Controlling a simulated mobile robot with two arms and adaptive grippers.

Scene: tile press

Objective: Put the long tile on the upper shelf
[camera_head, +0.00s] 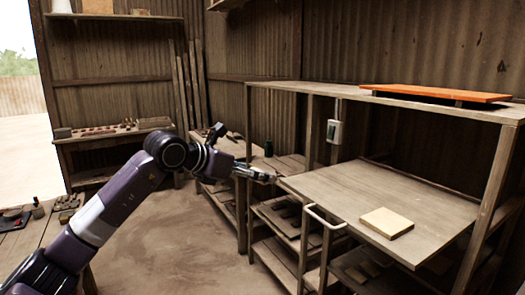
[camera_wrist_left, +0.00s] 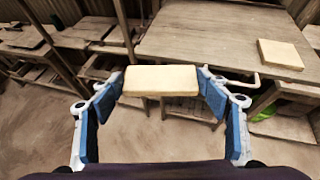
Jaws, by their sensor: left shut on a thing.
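My left gripper (camera_head: 262,176) reaches in from the left, near the left edge of the wooden work surface in the head view. In the left wrist view, the gripper (camera_wrist_left: 161,84) is shut on a long pale tile (camera_wrist_left: 160,79), with one blue finger pad at each end. The tile is held clear in front of the rack; it is hard to make out in the head view. The rack's upper shelf (camera_head: 330,97) is higher than the gripper. My right gripper is not in view.
A squarer pale tile (camera_head: 387,222) lies on the work surface (camera_head: 340,190), also seen in the left wrist view (camera_wrist_left: 280,54). An orange board (camera_head: 435,92) rests on the upper shelf's right part. Posts and a rail (camera_head: 325,217) stand at the front.

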